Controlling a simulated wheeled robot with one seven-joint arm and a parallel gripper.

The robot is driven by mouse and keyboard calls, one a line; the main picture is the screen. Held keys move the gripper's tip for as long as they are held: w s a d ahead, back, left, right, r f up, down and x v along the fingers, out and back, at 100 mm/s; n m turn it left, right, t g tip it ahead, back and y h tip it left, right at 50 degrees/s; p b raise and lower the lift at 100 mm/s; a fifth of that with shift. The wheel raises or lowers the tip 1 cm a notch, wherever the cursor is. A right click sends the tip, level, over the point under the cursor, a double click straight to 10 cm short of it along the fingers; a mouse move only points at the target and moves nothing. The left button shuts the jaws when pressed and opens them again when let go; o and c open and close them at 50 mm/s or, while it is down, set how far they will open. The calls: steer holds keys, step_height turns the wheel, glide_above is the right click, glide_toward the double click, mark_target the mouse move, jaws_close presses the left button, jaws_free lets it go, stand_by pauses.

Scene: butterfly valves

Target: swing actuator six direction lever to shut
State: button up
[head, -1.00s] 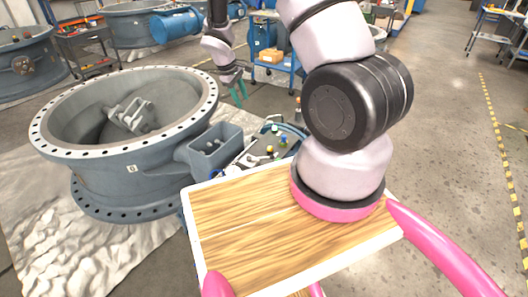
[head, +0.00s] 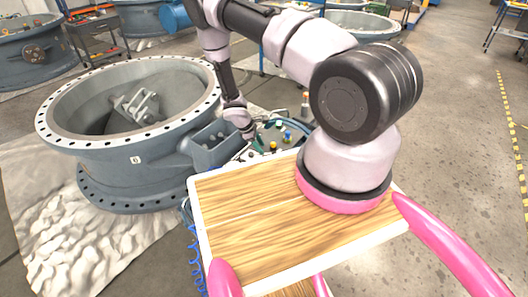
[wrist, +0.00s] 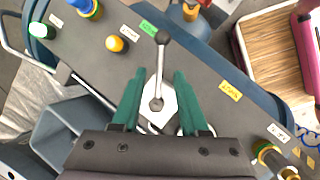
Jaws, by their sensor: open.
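The big grey valve marked 6 (head: 110,172) stands left of the panel.
Around the lever are a yellow button (wrist: 115,43), a green-ringed knob (wrist: 42,30), a blue-and-yellow fitting (wrist: 90,9) and another fitting (wrist: 270,155) at lower right. My wooden deck fills the front of the head view.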

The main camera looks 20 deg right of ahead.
steer(key=shift+x, duration=2.05)
jaws_close()
steer(key=shift+w, duration=0.1)
